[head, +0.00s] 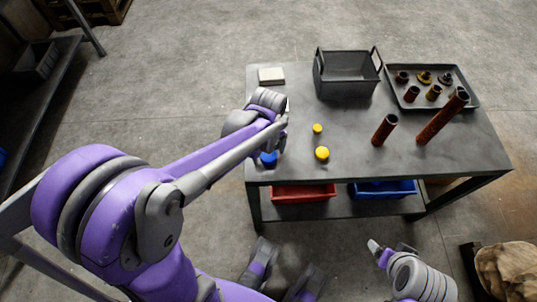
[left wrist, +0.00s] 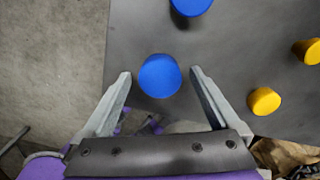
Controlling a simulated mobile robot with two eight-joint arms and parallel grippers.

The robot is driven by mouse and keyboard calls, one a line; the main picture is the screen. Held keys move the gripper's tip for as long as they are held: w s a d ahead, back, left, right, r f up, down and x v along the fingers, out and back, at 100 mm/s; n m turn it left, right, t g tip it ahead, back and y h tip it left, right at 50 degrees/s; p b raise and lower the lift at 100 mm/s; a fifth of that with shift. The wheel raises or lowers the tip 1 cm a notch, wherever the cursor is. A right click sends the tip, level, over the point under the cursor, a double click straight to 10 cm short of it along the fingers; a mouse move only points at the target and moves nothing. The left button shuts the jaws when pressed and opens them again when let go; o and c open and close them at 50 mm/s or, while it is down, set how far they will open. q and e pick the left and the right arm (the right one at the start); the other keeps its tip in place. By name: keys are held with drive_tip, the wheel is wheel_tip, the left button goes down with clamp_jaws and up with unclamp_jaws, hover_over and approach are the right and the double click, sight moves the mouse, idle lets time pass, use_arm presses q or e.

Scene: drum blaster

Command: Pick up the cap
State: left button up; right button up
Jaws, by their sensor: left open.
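In the left wrist view, a round blue cap (left wrist: 160,75) sits on the dark table between the spread fingers of my open left gripper (left wrist: 161,74), with a gap on both sides. A second blue cap (left wrist: 191,5) is cut by the top edge. In the head view, one blue cap (head: 268,160) shows near the table's front left, and my left gripper (head: 284,128) is beside it, partly hidden by its wrist. Two yellow caps (head: 317,128) (head: 322,154) stand to the right. My right gripper (head: 388,249) is in front of the table; its jaw state is unclear.
A grey bin (head: 318,85) and a tray (head: 470,97) with rusty fittings stand at the back. Red (head: 303,193) and blue (head: 385,189) bins sit below. The table's (head: 350,165) front middle is clear.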

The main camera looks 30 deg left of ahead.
use_arm(q)
drive_tip(key=c, duration=1.3)
